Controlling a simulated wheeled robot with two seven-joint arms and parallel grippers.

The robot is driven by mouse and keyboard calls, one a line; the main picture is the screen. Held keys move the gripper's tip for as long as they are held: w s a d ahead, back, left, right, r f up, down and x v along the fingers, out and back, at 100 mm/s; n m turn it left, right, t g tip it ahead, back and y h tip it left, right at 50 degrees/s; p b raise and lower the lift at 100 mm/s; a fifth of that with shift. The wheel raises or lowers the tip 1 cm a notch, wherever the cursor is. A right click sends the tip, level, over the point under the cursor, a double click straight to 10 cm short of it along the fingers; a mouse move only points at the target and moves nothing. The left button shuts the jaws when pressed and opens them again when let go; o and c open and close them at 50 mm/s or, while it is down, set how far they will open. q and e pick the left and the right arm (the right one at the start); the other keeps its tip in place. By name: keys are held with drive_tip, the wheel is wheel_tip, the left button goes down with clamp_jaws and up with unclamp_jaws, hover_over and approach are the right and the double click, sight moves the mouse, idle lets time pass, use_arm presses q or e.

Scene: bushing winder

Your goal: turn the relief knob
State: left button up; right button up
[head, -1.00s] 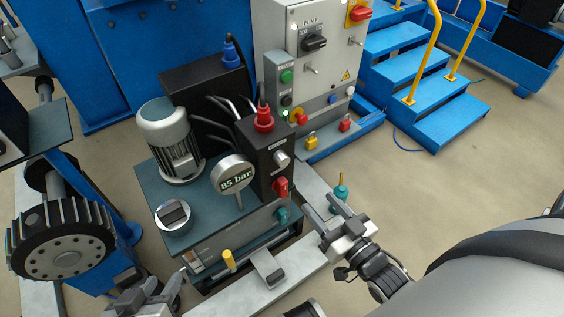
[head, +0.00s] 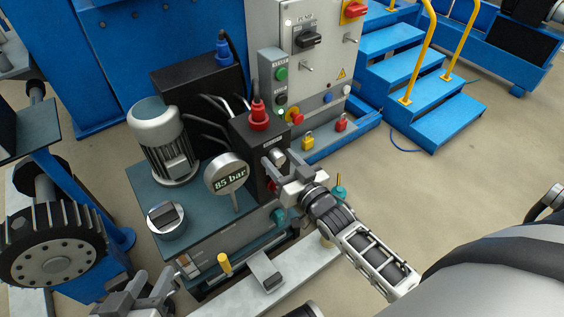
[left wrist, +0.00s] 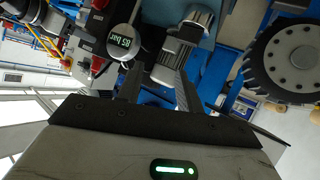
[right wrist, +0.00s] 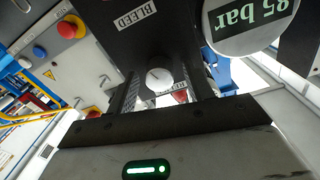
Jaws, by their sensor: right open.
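The silver-white knob (head: 278,157) is on the upper front of the black valve block (head: 252,150); a partly hidden label sits by it. In the right wrist view the round knob face (right wrist: 159,77) lies between my finger pads, with a BLEED label (right wrist: 137,16) farther off. My right gripper (head: 279,159) is open, its fingertips at either side of the knob; contact cannot be told. A red knob (head: 271,186) lower on the block is mostly hidden by this gripper. My left gripper (head: 150,277) is open and empty, low in the head view, away from the block.
The gauge (head: 227,174) reading 85 bar stands just left of the block. A red cap (head: 258,116) is on top of it. A grey control cabinet (head: 325,65) with buttons stands behind, and a motor (head: 160,140) is at left.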

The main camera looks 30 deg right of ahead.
drive_tip(key=shift+c, duration=0.3)
drive_tip(key=c, duration=0.9)
drive_tip(key=shift+r+m+p, duration=0.2)
drive_tip(key=shift+m+p, duration=0.2)
drive_tip(key=shift+p, duration=0.3)
drive_tip(key=shift+m+p, duration=0.35)
drive_tip(key=shift+m, duration=0.05)
drive_tip(key=shift+f, duration=0.25)
drive_tip(key=o, duration=0.8)
use_arm(q)
drive_tip(key=shift+a+f+g, duration=0.25)
drive_tip(key=shift+f+g, duration=0.2)
drive_tip(key=shift+g, duration=0.05)
use_arm(e)
drive_tip(key=shift+o, duration=0.8)
